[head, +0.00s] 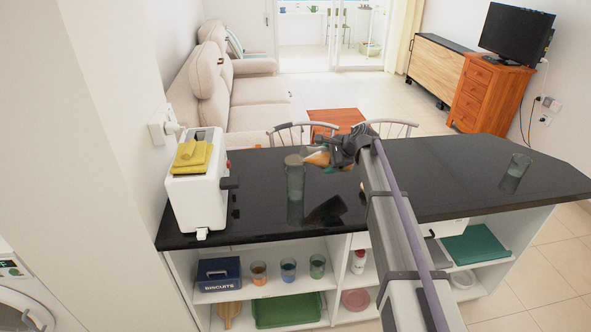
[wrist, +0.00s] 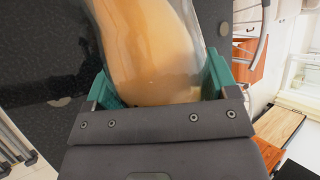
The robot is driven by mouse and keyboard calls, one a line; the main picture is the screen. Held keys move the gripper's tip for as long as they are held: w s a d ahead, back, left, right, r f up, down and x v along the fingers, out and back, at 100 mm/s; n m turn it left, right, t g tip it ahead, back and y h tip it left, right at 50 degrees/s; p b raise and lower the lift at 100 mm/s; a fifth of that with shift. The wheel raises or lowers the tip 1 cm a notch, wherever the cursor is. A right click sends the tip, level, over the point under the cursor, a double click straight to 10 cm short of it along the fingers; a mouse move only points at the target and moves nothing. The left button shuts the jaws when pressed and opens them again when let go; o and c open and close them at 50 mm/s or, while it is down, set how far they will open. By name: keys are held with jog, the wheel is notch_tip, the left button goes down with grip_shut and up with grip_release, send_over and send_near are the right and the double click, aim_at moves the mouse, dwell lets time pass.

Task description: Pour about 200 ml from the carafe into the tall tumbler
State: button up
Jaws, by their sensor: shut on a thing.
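The carafe (head: 317,158) is clear with orange-tan liquid in it. It is tipped well over, with its mouth end to the left, close to the rim of a tall glass tumbler (head: 295,180). The tumbler stands upright on the black counter; I see no clear liquid level in it and cannot make out a stream. My gripper (head: 342,152) is shut on the carafe. In the wrist view the carafe (wrist: 150,50) lies between the green fingers of my gripper (wrist: 160,78), with liquid along its side; its mouth is out of view.
A white toaster (head: 198,190) with a yellow cloth (head: 192,155) stands left on the black counter (head: 260,225). Another glass (head: 514,173) stands far right. Chairs (head: 300,128) stand behind. Shelves below hold coloured cups (head: 288,270) and a biscuit tin (head: 218,272). The counter's right half is mostly clear.

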jog(key=shift+h, duration=0.3)
dwell(0.9)
jog(key=shift+s+a+r+n+t+h+p, duration=0.1)
jog(key=shift+a+r+n+t+h+p, duration=0.1)
jog(key=shift+r+h+p, duration=0.3)
jog(key=shift+s+a+r+n+t+h+p, duration=0.1)
jog(key=shift+r+n+t+p, duration=0.15)
jog(key=shift+p, duration=0.4)
dwell(3.3)
